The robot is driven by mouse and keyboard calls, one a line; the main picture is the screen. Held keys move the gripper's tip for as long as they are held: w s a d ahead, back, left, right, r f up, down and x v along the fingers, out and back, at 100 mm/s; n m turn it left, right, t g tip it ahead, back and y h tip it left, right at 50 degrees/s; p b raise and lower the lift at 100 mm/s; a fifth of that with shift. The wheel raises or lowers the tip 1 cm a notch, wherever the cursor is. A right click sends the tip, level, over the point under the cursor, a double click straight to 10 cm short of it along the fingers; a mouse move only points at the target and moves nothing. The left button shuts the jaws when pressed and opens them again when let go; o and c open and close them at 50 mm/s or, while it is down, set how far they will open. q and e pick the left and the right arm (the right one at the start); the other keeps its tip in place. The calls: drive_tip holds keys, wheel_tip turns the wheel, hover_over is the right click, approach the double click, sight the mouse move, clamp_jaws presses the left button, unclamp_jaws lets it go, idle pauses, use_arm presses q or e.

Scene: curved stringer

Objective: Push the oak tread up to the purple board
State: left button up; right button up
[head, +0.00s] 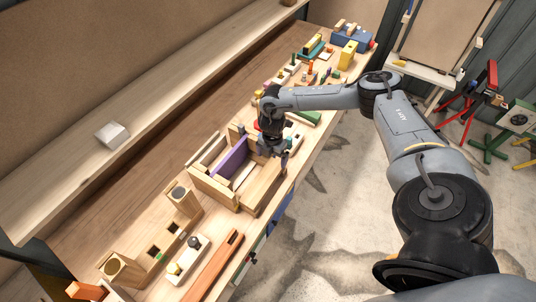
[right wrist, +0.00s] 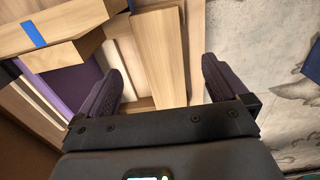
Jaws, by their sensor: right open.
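The purple board (head: 232,158) stands upright along the inside of a light wooden box-like frame (head: 213,187) on the bench. It also shows at the left of the right wrist view (right wrist: 72,84). A pale wooden strip, which looks like the oak tread (head: 243,174), lies inside the frame on the right side of the purple board, with a gap between them partly shadowed. My right gripper (head: 273,146) is over the far right end of the frame. In the right wrist view its fingers (right wrist: 160,68) are apart, with pale planks (right wrist: 160,40) beneath and between them. I cannot tell whether they touch. My left gripper is out of view.
Several small tools and blocks crowd the bench's far end. A long shelf (head: 150,112) runs along the left.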

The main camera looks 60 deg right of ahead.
sight(272, 169)
wheel_tip(272, 169, down, 7)
drive_tip(key=shift+f, duration=0.8)
